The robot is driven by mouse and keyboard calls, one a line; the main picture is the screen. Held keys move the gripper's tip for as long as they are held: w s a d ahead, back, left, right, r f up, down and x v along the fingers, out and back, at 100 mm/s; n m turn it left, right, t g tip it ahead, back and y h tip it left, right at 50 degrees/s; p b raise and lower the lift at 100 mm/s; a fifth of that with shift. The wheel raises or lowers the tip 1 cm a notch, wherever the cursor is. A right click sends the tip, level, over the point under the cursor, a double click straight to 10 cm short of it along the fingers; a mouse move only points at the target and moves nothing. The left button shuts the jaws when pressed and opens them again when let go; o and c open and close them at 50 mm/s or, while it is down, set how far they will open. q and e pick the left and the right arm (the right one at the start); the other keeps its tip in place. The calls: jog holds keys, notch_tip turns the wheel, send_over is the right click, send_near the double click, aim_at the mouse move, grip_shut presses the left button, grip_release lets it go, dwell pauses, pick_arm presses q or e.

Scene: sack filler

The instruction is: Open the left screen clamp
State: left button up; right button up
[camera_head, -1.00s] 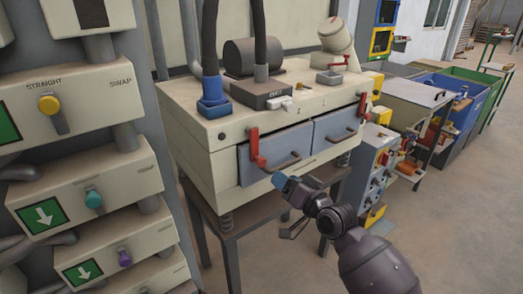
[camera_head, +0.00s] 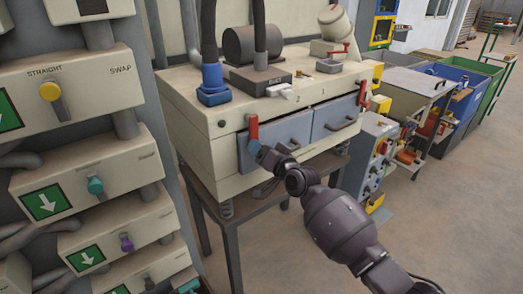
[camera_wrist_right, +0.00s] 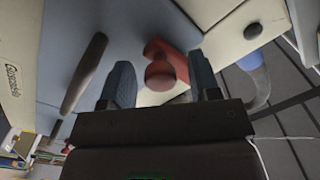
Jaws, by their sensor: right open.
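The left screen clamp is a red lever (camera_head: 253,130) on the front left corner of the beige screen machine (camera_head: 222,155), beside the left grey-blue drawer (camera_head: 285,138). Its handle points up. My right gripper (camera_head: 258,150) is at the lower part of this clamp. In the right wrist view the two blue fingertips (camera_wrist_right: 160,85) are apart, with the red clamp (camera_wrist_right: 162,68) showing between and beyond them. Whether they touch it, I cannot tell. My left gripper is not in view.
A dark drawer handle (camera_wrist_right: 85,72) is close beside one finger. A second red clamp (camera_head: 363,92) is at the machine's right corner. A panel with coloured knobs (camera_head: 50,92) stands at left. Open floor (camera_head: 450,220) lies at right.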

jog(key=shift+w+a, duration=0.1)
grip_shut()
dwell(0.4)
